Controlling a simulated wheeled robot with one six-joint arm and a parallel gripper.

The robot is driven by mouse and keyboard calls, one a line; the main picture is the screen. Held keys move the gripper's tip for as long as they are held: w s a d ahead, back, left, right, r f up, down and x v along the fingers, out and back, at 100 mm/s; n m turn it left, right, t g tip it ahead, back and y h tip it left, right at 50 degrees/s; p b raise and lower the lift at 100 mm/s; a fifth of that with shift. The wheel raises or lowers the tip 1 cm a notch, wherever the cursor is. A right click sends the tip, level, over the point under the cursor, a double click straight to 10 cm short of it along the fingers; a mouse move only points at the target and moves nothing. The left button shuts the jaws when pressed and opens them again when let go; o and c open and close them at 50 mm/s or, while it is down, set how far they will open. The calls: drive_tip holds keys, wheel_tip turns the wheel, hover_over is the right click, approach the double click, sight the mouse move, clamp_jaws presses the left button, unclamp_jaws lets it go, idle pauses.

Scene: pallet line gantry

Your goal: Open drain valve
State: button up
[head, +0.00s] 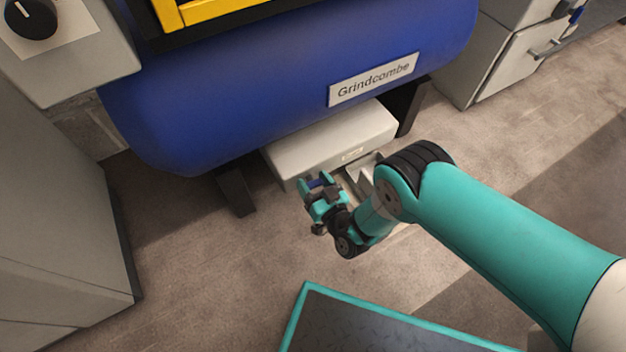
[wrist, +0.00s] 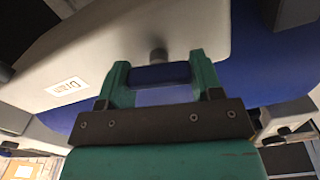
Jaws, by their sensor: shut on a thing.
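The drain valve's dark blue handle (wrist: 160,76) sits on a short dark stem (wrist: 158,54) that comes out of a pale grey housing (wrist: 190,25). A label reading "Drain" (wrist: 68,87) is on this housing in the wrist view. My gripper (wrist: 160,70) is shut on the handle, with one teal finger at each end of it. In the head view my gripper (head: 318,184) is at the front of the pale housing (head: 330,138), under the blue tank. A small bit of blue shows between its fingers there. My fingers partly hide the handle.
The blue tank (head: 270,90) marked "Grindcombe" hangs low over the housing, on dark legs (head: 236,190). Grey cabinets stand at left (head: 60,200) and upper right (head: 515,65). A teal-edged dark plate (head: 380,325) is at the bottom. Floor between is clear.

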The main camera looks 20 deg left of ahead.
drive_tip(key=m+p, duration=0.1)
drive_tip(key=m, duration=0.2)
drive_tip(key=shift+w+d+m, duration=0.1)
drive_tip(key=shift+m, duration=0.2)
drive_tip(key=m, duration=0.4)
drive_tip(key=shift+w+f+m+p, duration=0.1)
drive_tip(key=shift+f+m+p, duration=0.05)
drive_tip(key=shift+m+p, duration=0.2)
drive_tip(key=shift+d+f+m, duration=0.15)
drive_tip(key=shift+m, duration=1.1)
drive_tip(key=shift+m+b, duration=0.4)
drive_tip(key=shift+m, duration=1.9)
drive_tip(key=o, duration=0.9)
